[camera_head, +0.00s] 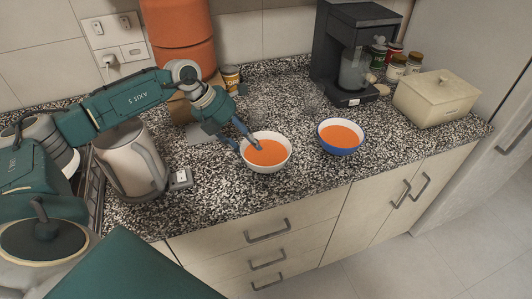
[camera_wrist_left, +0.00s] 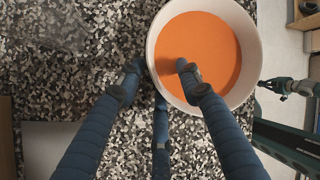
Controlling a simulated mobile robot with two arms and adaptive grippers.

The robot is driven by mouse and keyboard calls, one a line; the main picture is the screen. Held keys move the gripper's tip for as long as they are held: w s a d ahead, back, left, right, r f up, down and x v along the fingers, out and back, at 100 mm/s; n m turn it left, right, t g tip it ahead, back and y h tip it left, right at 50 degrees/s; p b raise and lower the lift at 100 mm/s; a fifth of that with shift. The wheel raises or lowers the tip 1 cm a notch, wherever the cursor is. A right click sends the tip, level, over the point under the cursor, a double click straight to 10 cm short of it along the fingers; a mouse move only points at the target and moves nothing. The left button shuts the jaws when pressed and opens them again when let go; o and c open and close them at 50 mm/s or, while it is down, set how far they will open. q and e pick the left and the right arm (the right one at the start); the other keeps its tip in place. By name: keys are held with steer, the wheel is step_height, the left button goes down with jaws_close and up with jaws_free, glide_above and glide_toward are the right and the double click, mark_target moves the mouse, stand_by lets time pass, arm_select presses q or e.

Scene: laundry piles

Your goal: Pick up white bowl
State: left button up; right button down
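The white bowl (camera_head: 268,166) stands upright on the speckled counter with orange content in it. It also shows in the left wrist view (camera_wrist_left: 152,62), where its near rim is cut by the fingers. My left gripper (camera_head: 245,143) is at the bowl's left rim. In the left wrist view the left gripper (camera_wrist_left: 158,72) has one finger outside the rim and one over the orange content inside, with a gap between them. The fingers look open, straddling the rim. What looks like my right gripper (camera_wrist_left: 283,86) shows small at the right edge of that view.
A blue bowl (camera_head: 338,150) with orange content stands to the right. A coffee machine (camera_head: 345,60), jars (camera_head: 396,68) and a cream box (camera_head: 436,98) are at the back right. The counter's front edge is close.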

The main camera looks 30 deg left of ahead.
arm_select(q)
steer(key=c, duration=0.7)
jaws_close()
steer(key=shift+r, duration=0.15)
arm_select(e)
steer(key=shift+s+d, duration=0.65)
steer(key=shift+s, duration=0.3)
steer(key=shift+w, duration=0.1)
